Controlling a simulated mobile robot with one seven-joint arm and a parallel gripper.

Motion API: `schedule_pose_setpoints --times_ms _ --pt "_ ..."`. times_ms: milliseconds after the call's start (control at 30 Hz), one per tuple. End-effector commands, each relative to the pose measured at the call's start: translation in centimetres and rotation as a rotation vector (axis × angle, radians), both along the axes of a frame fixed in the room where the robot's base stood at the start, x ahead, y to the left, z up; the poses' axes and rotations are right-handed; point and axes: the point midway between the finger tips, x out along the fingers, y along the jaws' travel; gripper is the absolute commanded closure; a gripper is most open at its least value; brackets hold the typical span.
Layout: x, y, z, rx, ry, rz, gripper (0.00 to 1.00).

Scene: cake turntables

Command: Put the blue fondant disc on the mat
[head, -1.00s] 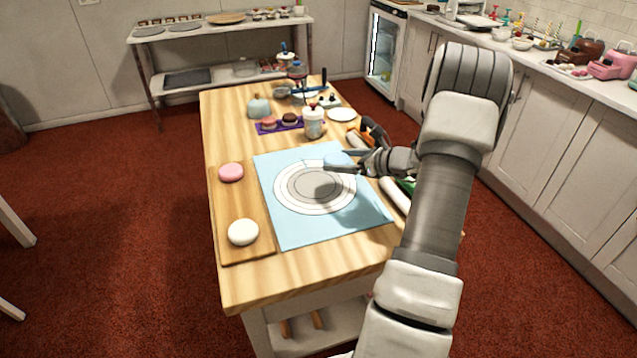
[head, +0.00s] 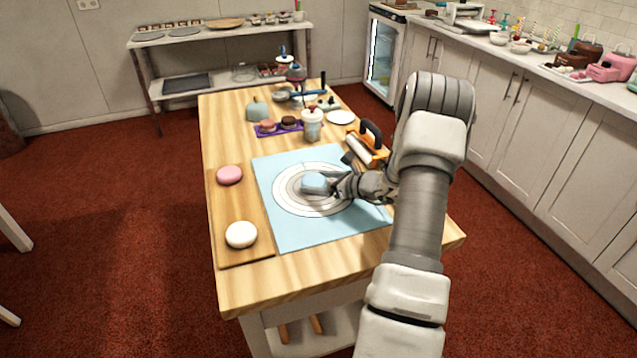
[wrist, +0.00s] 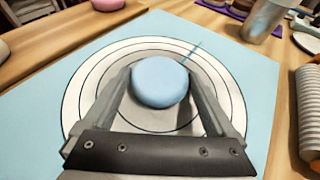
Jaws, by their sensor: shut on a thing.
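The blue fondant disc (head: 313,184) is between the fingers of my gripper (head: 330,184), over the ringed middle of the light blue mat (head: 285,234). In the wrist view the disc (wrist: 160,82) shows as a round pale blue piece with one finger on each side, and my gripper (wrist: 163,92) is shut on it. The mat (wrist: 35,105) spreads around it, with the printed rings surrounding the disc. I cannot tell whether the disc touches the mat or hangs slightly above it.
A wooden board (head: 242,205) at the left holds a pink disc (head: 230,175) and a white disc (head: 241,234). The mat's front part is clear.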

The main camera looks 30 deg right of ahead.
Motion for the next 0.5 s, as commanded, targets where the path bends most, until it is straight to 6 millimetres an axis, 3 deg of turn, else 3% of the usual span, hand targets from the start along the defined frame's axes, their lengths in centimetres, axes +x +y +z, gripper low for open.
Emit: schedule_pose_setpoints --times_ms 100,133,500 --pt "0.0 0.0 -0.45 0.0 -0.001 0.0 0.72" --pt "-0.02 -0.01 -0.31 0.0 0.0 0.0 0.03" --pt "-0.01 0.0 0.28 0.001 0.0 0.0 0.0"
